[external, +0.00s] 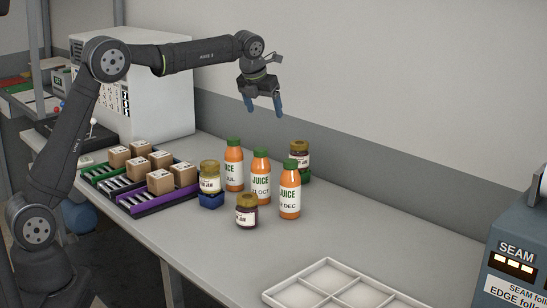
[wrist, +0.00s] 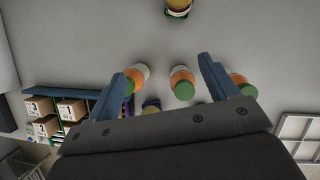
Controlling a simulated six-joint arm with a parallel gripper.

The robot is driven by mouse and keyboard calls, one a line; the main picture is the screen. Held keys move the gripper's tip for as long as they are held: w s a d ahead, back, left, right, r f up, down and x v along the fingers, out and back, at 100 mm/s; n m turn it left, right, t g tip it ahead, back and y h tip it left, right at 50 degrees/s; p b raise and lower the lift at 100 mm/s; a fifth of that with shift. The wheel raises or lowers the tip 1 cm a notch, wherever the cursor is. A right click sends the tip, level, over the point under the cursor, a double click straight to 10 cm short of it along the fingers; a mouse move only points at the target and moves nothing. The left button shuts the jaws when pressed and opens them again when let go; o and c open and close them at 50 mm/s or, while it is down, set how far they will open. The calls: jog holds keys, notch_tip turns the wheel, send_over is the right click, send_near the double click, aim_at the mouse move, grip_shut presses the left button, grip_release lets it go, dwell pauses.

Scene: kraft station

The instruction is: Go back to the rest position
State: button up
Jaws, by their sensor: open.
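My gripper (external: 263,104) hangs in the air above the bench, well over the juice bottles, with its fingers pointing down. Its two blue fingers are apart with nothing between them. In the wrist view my gripper (wrist: 162,90) also shows spread fingers, and bottle tops appear below and beyond them. The arm reaches out from the left, raised over the bench.
Three orange juice bottles (external: 261,176) stand mid-bench. Around them are a jar on a blue block (external: 210,200), a dark jar (external: 246,217) and a jar behind (external: 299,148). Boxes sit on roller racks (external: 160,199) at left. A white divided tray (external: 287,284) lies in front.

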jog(key=shift+w+d+f+m, duration=0.1)
jog(key=shift+w+d+f, duration=0.05)
jog(key=shift+w, duration=0.45)
jog(key=shift+w+d+f+m, duration=0.1)
jog(key=shift+w+d+f, duration=0.1)
jog(key=shift+w, duration=0.35)
jog(key=shift+w+d+f+m, duration=0.1)
jog(key=shift+w+d, duration=0.05)
jog(key=shift+w, duration=0.45)
jog(key=shift+s, duration=0.1)
jog(key=s+a+n, duration=0.1)
jog(key=s+a, duration=0.2)
jog(key=s, duration=0.4)
jog(key=s+a+r+n, duration=0.1)
jog(key=s+a, duration=0.2)
jog(key=s, duration=0.5)
jog(key=shift+s+a+r+n+y, duration=0.2)
jog(key=shift+s+a+n+y, duration=0.1)
jog(key=shift+a+y, duration=0.1)
